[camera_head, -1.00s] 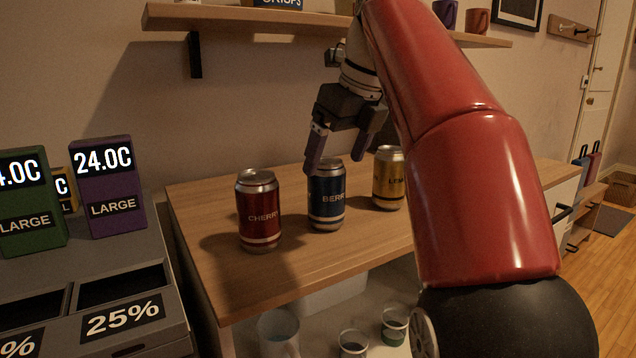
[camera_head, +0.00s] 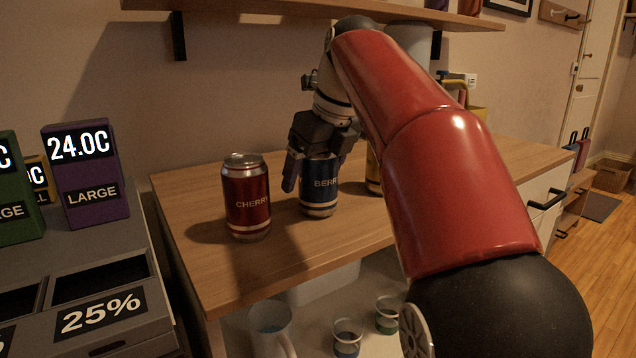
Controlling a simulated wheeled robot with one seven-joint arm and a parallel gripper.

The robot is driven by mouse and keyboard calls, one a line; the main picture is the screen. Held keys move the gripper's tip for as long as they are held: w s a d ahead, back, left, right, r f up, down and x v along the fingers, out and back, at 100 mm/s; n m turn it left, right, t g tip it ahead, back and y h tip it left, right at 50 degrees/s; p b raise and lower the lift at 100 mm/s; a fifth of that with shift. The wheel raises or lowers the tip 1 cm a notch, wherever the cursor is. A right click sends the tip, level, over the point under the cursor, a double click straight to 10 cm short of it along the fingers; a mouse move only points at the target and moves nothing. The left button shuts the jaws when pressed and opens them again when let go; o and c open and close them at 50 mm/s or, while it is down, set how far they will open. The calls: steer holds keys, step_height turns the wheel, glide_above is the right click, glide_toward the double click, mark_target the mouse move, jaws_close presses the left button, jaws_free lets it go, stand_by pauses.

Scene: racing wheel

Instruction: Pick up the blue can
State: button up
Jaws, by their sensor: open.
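The blue can (camera_head: 319,188), labelled "BERR…", stands upright on the wooden counter, between a red can and a yellow can. My gripper (camera_head: 315,172) is open and low at the blue can. One dark finger is at the can's left side and the other is at its upper right. The gripper body hides the top of the can. I cannot tell whether the fingers touch it.
The red "CHERRY" can (camera_head: 247,198) stands close on the left. The yellow can (camera_head: 373,170) is mostly hidden behind my arm. The wooden counter (camera_head: 290,255) is clear in front. A wall shelf (camera_head: 270,8) is above. Cups (camera_head: 346,338) stand below the counter.

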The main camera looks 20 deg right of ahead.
steer(key=shift+c, duration=0.5)
steer(key=shift+r, duration=0.1)
steer(key=c, duration=1.2)
